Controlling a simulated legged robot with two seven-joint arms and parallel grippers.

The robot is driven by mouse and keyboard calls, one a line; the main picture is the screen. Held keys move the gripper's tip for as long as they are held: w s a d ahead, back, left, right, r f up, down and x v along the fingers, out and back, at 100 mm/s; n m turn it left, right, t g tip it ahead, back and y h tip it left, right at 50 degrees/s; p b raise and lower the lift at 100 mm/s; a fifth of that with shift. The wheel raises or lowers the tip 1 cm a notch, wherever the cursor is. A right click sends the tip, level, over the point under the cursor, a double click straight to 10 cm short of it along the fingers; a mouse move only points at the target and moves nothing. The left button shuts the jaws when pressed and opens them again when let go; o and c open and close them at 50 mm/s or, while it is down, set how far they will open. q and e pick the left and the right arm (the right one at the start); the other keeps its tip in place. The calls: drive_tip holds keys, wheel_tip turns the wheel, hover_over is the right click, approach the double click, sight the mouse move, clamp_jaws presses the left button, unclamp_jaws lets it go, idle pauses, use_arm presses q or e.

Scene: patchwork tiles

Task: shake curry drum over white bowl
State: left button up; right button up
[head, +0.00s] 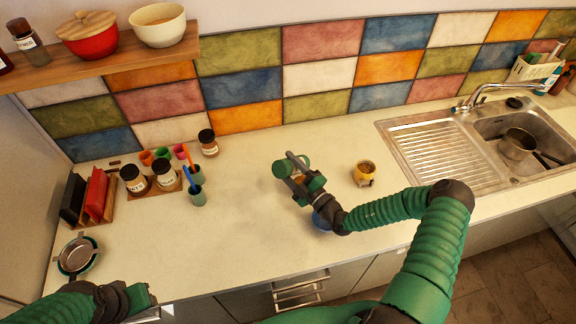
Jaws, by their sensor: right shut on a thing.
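My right gripper (298,178) is over the middle of the counter, shut on a small drum (281,168) with a round green end; a bit of orange shows between the fingers. I take it as the curry drum; its label is hidden, and it looks tilted. A cream-white bowl (158,26) stands on the wooden shelf at the upper left, far from the gripper. A blue rounded thing (321,222), perhaps a bowl, is mostly hidden below my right wrist. My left gripper (142,297) is at the bottom left by the counter's front edge; its fingers are unclear.
A yellow cup (364,174) stands right of the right gripper. Spice jars (164,177), a green cup with brushes (196,194) and a red-and-black rack (95,195) stand left. A strainer (77,257) lies front left. The sink (510,140) holds a pan. The left-middle counter is clear.

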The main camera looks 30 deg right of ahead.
wheel_tip(320, 180, down, 3)
drive_tip(key=shift+s+b, duration=0.15)
drive_tip(key=shift+b, duration=0.8)
drive_tip(key=r+p, duration=0.3)
drive_tip(key=shift+w+r, duration=0.1)
drive_tip(key=shift+w, duration=0.1)
drive_tip(key=f, duration=0.1)
drive_tip(key=f+b, duration=0.2)
drive_tip(key=shift+s+f, duration=0.1)
drive_tip(key=shift+s, duration=0.15)
drive_tip(key=r+p, duration=0.2)
drive_tip(key=r, duration=0.1)
drive_tip(key=shift+w+p, duration=0.2)
drive_tip(key=shift+p, duration=0.15)
drive_tip(key=f+b, duration=0.2)
drive_tip(key=f, duration=0.1)
drive_tip(key=shift+s+b, duration=0.2)
drive_tip(key=shift+b, duration=0.15)
drive_tip(key=r+p, duration=0.3)
drive_tip(key=shift+w, duration=0.25)
drive_tip(key=f+b, duration=0.2)
drive_tip(key=f, duration=0.1)
drive_tip(key=shift+s, duration=0.2)
drive_tip(key=shift+w, duration=0.15)
